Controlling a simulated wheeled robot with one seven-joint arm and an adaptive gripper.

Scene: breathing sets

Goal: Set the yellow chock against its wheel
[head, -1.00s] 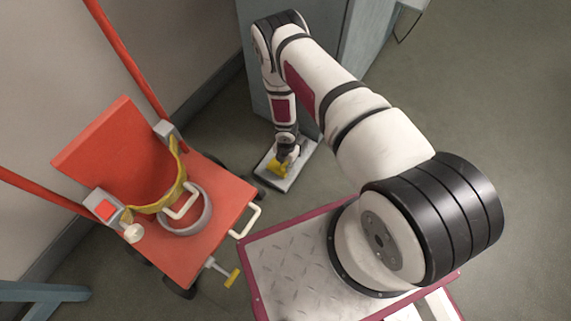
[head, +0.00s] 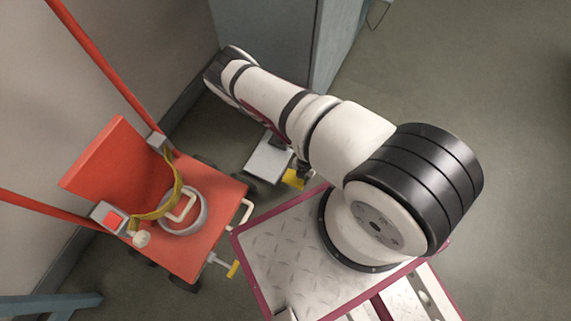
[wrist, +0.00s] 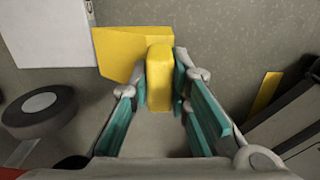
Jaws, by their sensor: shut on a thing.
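The yellow chock (head: 293,179) is a wedge with an upright grip block. My gripper (wrist: 160,82) is shut on that block, with a teal pad on each side, and the wedge (wrist: 118,48) sticks out to the left in the wrist view. In the head view my arm hides most of the gripper. A dark cart wheel (head: 243,186) is to the left of the chock, with a gap between them. A wheel with a pale hub also shows at the left of the wrist view (wrist: 40,108). I cannot tell the chock's exact height above the floor.
The red cart (head: 215,235) stands at left with a yellow strap, a grey ring and a yellow-tipped lever (head: 233,269). A pale plate (head: 268,160) lies on the floor behind the chock. A grey-blue cabinet (head: 265,60) is behind. Floor at right is clear.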

